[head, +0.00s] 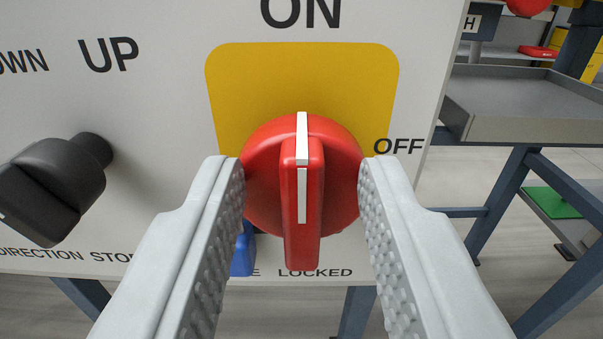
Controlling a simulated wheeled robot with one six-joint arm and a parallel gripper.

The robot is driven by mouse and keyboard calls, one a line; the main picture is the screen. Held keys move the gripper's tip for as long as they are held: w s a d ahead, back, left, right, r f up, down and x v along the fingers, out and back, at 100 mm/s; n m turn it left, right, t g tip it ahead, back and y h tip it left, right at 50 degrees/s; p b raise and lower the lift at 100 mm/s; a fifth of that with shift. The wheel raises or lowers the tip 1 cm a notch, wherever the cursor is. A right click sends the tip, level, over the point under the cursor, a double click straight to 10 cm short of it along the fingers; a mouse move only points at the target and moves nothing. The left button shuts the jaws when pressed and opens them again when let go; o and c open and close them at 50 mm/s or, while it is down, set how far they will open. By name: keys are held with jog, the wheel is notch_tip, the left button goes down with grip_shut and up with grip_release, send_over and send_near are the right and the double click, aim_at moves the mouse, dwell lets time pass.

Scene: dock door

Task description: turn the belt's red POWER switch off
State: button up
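The red POWER switch (302,200) is a round red knob with a raised bar handle, on a yellow plate (300,80) of a white panel. Its white line points straight up to the ON label. The OFF label (399,146) is to the right of the knob. My gripper (302,180) is open, with one grey finger on each side of the knob. Gaps show between the fingers' inner pads and the bar handle. The fingertips are close to the knob's left and right rim; whether they touch it I cannot tell.
A black knob (55,185) sticks out of the panel (160,60) on the left, below the UP label. A blue part (243,252) shows below the red knob, partly hidden by the left finger. A grey tray table (530,100) stands behind at the right.

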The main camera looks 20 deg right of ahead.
jog(key=shift+c, duration=0.4)
grip_shut()
jog(key=shift+m, duration=0.3)
jog(key=m, duration=0.3)
jog(key=shift+s+d+m, duration=0.1)
jog(key=shift+d+m, duration=0.15)
jog(key=shift+m, duration=0.05)
jog(key=m, duration=0.4)
jog(key=shift+s+d+f+m, duration=0.1)
jog(key=shift+d+f+m, duration=0.1)
jog(key=shift+m, duration=0.1)
jog(key=m, duration=0.4)
jog(key=shift+d+f+m, duration=0.15)
jog(key=shift+f+m, duration=0.05)
jog(key=shift+m, duration=0.1)
jog(key=shift+f+m, duration=0.15)
jog(key=shift+m, duration=0.95)
jog(key=shift+f+m, duration=0.1)
jog(key=shift+m, duration=1)
